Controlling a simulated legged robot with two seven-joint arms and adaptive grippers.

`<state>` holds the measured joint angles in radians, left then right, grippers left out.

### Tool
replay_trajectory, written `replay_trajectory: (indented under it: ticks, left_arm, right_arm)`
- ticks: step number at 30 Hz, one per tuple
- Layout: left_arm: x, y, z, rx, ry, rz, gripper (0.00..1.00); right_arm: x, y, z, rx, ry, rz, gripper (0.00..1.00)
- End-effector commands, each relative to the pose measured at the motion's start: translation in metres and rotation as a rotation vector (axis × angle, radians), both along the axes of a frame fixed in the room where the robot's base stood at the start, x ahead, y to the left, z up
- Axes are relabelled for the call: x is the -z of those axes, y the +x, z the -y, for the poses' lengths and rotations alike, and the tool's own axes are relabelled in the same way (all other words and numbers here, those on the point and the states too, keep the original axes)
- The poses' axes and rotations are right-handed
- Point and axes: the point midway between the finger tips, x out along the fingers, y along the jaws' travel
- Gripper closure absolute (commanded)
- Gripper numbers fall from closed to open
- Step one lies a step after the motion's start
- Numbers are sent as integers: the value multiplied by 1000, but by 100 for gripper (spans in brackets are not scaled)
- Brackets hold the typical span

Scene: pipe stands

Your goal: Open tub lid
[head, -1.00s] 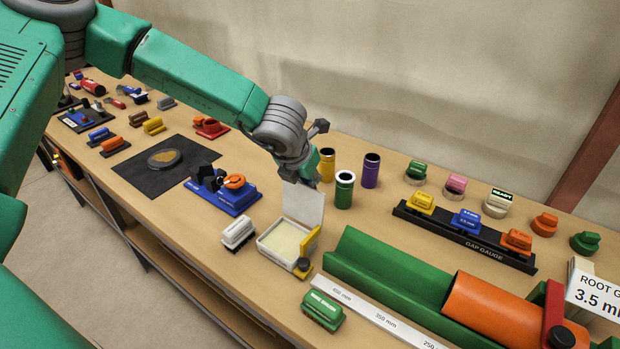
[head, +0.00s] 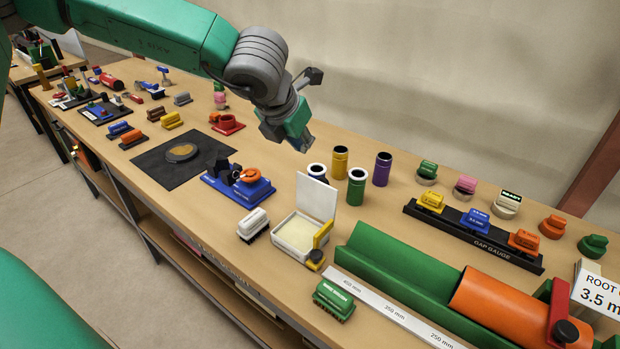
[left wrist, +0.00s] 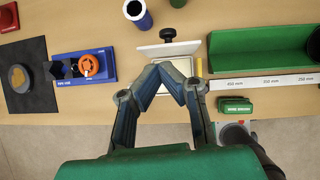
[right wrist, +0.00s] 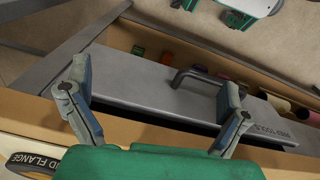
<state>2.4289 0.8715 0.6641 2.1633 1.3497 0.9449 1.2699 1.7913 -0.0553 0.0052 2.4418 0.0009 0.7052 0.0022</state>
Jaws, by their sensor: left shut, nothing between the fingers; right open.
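A small white tub (head: 293,236) with a pale yellow filling stands on the bench. Its white lid (head: 316,196) stands raised, about upright, at the tub's back edge. The tub also shows in the left wrist view (left wrist: 183,66), partly hidden by the fingers, with the lid (left wrist: 168,49) behind it. My right gripper (right wrist: 158,95) is open and empty, over a grey drawer-like panel with a dark handle.
A yellow piece with a black knob (head: 318,250) is at the tub's right side. A white brush (head: 253,225) stands left of it. Green, yellow and purple cylinders (head: 356,187) stand behind. A green channel (head: 400,265) lies to the right, a blue fixture (head: 238,187) to the left.

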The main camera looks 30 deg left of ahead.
Motion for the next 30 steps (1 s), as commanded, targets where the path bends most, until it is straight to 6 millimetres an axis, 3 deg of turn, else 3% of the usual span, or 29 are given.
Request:
replay_trajectory:
  ticks: [1, 6, 12, 15, 20, 30]
  left_arm:
    - [14, -7, -4, 4, -1, 26, 100]
    - [36, -36, -13, 30, -4, 117, 100]
    - [60, -69, -15, 72, -25, 210, 100]
    - [67, -78, -14, 88, -34, 237, 100]
    - [69, -84, -12, 100, -38, 253, 100]
    - [77, -69, -8, 99, -33, 246, 100]
  right_arm:
    - [27, 0, 0, 0, 0, -1, 2]
    - [86, -1, 1, 1, 0, -2, 2]
    - [135, -1, 1, 1, 0, -2, 2]
    - [147, -1, 1, 1, 0, -1, 2]
    - [151, -1, 1, 1, 0, -1, 2]
    - [116, 0, 1, 1, 0, -1, 2]
